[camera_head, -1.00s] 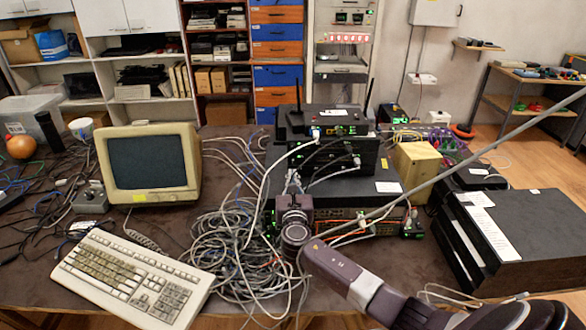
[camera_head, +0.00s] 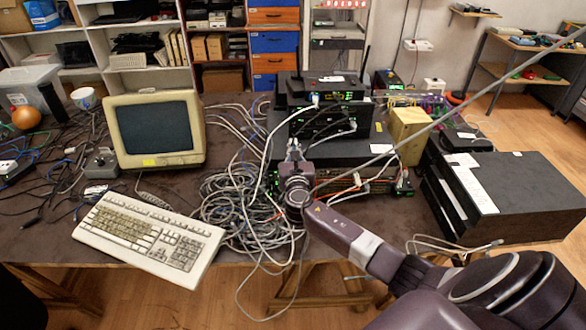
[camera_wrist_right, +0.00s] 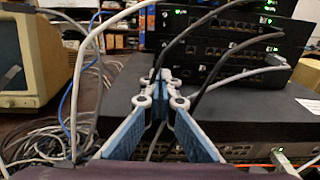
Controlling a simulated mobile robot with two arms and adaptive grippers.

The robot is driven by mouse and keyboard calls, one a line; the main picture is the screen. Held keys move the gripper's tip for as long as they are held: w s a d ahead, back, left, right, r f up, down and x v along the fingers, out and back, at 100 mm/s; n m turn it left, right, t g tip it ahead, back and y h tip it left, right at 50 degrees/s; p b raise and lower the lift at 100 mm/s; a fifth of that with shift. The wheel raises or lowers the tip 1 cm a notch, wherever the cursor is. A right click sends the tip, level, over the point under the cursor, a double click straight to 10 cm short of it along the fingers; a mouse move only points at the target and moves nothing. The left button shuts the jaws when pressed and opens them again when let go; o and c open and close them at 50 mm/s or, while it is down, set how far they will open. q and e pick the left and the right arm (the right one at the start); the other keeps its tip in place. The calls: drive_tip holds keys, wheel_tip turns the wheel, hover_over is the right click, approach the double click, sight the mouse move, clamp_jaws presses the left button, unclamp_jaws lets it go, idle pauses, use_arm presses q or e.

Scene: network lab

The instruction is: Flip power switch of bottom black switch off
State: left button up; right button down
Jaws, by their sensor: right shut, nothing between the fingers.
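A stack of black network gear stands on the dark table. A large black unit (camera_head: 345,152) is at the bottom, with ports and cables along its front. Above it sit smaller black switches (camera_head: 334,118) and a router with antennas (camera_head: 325,88). My right gripper (camera_head: 293,148) is at the left front of the stack. In the wrist view its blue fingers (camera_wrist_right: 162,80) meet at the tips, empty, before the left part of the bottom unit (camera_wrist_right: 235,110); contact cannot be told. I cannot make out a power switch. My left gripper is not in view.
A tangle of grey cables (camera_head: 232,205) lies left of the stack, and cables cross before its front. A monitor (camera_head: 155,130) and keyboard (camera_head: 150,236) are further left. A yellowish box (camera_head: 408,135) and black units (camera_head: 520,190) stand to the right.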

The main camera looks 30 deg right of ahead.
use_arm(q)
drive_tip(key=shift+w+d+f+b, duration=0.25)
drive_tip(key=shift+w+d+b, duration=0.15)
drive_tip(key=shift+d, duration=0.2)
use_arm(e)
drive_tip(key=v, duration=0.8)
drive_tip(key=shift+s+f, duration=0.15)
drive_tip(key=shift+f, duration=0.2)
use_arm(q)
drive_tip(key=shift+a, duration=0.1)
